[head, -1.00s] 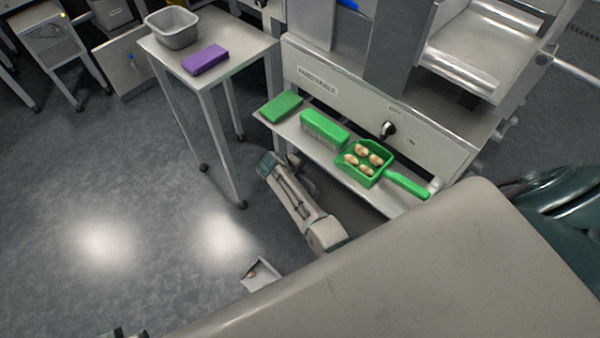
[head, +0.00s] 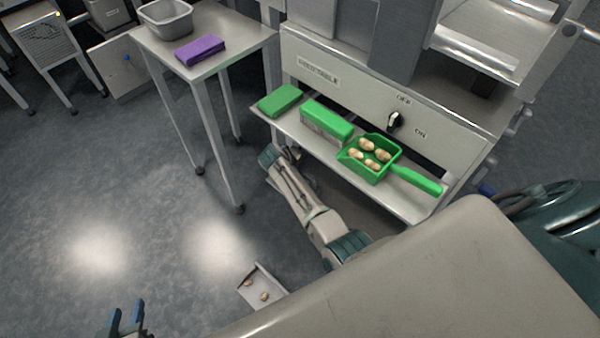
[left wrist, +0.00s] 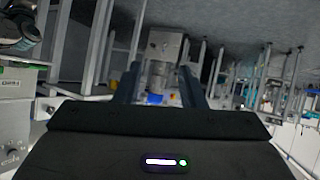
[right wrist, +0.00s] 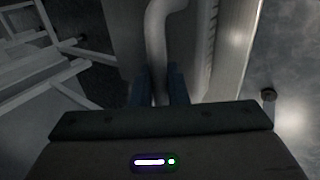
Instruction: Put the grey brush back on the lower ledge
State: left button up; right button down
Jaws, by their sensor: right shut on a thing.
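The grey brush (right wrist: 157,42) shows in the right wrist view as a curved grey handle. It runs up from between the fingers of my right gripper (right wrist: 160,88), which is shut on it. The brush's bristles cannot be told apart clearly there. In the head view neither the right gripper nor the brush can be made out. A ledge (head: 406,205) juts out below the machine's front panel and carries green items. My left gripper (head: 126,322) is open and empty, low at the left over the floor; it also shows in the left wrist view (left wrist: 160,88).
A cart (head: 232,58) holds a grey tub (head: 166,20) and purple block (head: 200,49).

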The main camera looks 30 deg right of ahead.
pick_arm(q)
jog(key=shift+w+r+t, duration=0.25)
jog(key=shift+r+t, duration=0.05)
pick_arm(e)
jog(key=shift+f, duration=0.1)
jog(key=shift+f, duration=0.15)
pick_arm(q)
jog(key=shift+w+r+t, duration=0.2)
jog(key=shift+t, duration=0.1)
pick_arm(e)
jog(key=c, duration=1.4)
grip_release()
